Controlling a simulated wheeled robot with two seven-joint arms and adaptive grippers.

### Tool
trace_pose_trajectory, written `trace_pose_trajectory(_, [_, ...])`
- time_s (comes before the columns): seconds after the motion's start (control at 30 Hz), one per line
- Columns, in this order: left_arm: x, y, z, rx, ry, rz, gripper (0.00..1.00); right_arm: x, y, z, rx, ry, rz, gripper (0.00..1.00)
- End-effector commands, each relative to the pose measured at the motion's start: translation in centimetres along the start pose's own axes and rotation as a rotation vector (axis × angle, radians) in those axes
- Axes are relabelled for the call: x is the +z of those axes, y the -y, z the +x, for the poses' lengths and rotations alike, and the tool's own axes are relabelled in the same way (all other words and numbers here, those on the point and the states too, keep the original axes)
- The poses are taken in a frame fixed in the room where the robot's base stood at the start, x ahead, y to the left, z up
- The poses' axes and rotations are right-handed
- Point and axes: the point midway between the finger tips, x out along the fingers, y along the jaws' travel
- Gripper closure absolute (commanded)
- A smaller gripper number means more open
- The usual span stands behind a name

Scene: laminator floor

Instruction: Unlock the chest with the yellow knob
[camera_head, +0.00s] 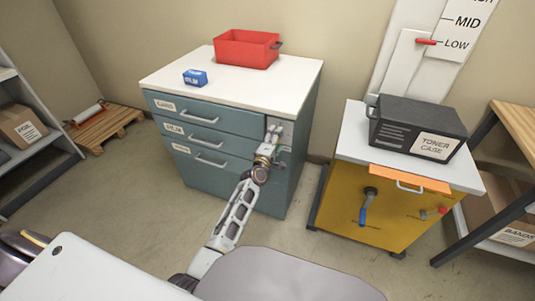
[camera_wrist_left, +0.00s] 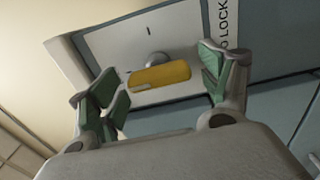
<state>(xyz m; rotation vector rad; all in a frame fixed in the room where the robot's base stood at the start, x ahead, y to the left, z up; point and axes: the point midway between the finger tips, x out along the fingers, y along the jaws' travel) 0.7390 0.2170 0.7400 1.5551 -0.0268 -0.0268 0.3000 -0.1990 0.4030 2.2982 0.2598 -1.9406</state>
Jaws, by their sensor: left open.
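The chest (camera_head: 238,162) is a teal cabinet with a white top and labelled drawers, all shut. A light lock panel (camera_head: 287,129) sits at the right end of its top drawer. In the left wrist view the yellow knob (camera_wrist_left: 160,76) is an elongated bar on a light plate, lying nearly crosswise with a slight tilt. My left gripper (camera_head: 271,144) is at this panel and open; in the wrist view its fingers (camera_wrist_left: 163,80) stand on either side of the knob with visible gaps. In the head view the gripper hides the knob. My right gripper is not in view.
To the right stands a yellow cabinet (camera_head: 385,215) with a blue handle and a dark toner case (camera_head: 400,112) on top. Floor shows between the chest and the yellow cabinet.

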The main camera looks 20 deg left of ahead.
Motion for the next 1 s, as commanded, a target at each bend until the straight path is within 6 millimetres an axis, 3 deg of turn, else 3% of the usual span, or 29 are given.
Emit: trace_pose_trajectory(1.0, [0.0, 0.1, -8.8, -0.002, -0.001, 0.0, 0.21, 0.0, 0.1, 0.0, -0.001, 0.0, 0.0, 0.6])
